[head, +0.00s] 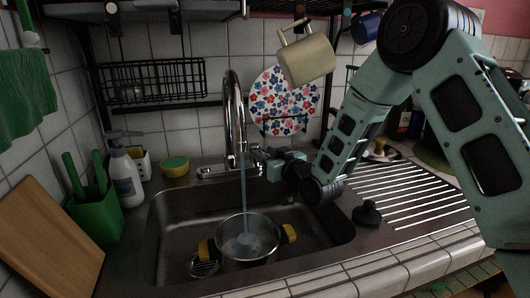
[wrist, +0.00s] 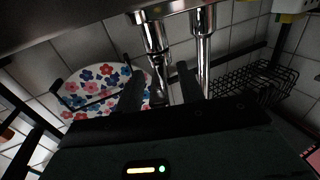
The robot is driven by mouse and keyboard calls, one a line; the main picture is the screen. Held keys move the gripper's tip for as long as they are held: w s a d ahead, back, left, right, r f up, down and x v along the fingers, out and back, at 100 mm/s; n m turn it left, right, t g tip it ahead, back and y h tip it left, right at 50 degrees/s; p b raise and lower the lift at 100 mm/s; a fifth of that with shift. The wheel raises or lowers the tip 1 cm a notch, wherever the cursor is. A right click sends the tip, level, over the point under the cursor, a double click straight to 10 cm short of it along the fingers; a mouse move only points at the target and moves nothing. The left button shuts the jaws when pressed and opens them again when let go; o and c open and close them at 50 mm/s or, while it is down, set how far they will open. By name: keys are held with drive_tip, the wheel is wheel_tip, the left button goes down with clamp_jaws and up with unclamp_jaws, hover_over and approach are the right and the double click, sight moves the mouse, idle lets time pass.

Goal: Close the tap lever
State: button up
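The chrome tap (head: 235,110) stands at the back edge of the sink, and a stream of water (head: 243,195) runs from its spout into a metal pot (head: 248,240) in the basin. My gripper (head: 258,157) is low beside the tap's base, on its right. In the wrist view the two dark fingers of my gripper (wrist: 160,84) are spread apart. The chrome tap body with its lever side (wrist: 154,38) shows between and beyond them. The lever is hard to make out, and I cannot tell whether a finger touches it.
A flowered plate (head: 285,98) stands behind my arm, and a beige mug (head: 307,60) hangs above it. A wire rack (head: 155,82) is on the back wall. A soap bottle (head: 124,175), a sponge (head: 174,166) and a green utensil holder (head: 95,213) are left. A black plug (head: 367,213) lies right.

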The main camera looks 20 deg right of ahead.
drive_tip(key=shift+w+a, duration=0.15)
drive_tip(key=shift+w, duration=0.25)
drive_tip(key=shift+c, duration=0.4)
clamp_jaws()
drive_tip(key=shift+s+a+f+m+t+h+b, duration=0.15)
drive_tip(key=shift+a+m+h+b, duration=0.15)
drive_tip(key=shift+h+b, duration=0.25)
drive_tip(key=shift+w+a+r+m+t+h+b, duration=0.1)
drive_tip(key=shift+a+m+t+h+b, duration=0.1)
drive_tip(key=shift+m+h+b, duration=0.3)
drive_tip(key=shift+s+a+m+h+b, duration=0.1)
drive_tip(key=shift+a+m+h+b, duration=0.15)
drive_tip(key=shift+m+h+b, duration=0.55)
drive_tip(key=shift+a+m+h+b, duration=0.2)
drive_tip(key=shift+m+h, duration=0.2)
drive_tip(key=shift+h, duration=0.85)
drive_tip(key=shift+o, duration=0.4)
unclamp_jaws()
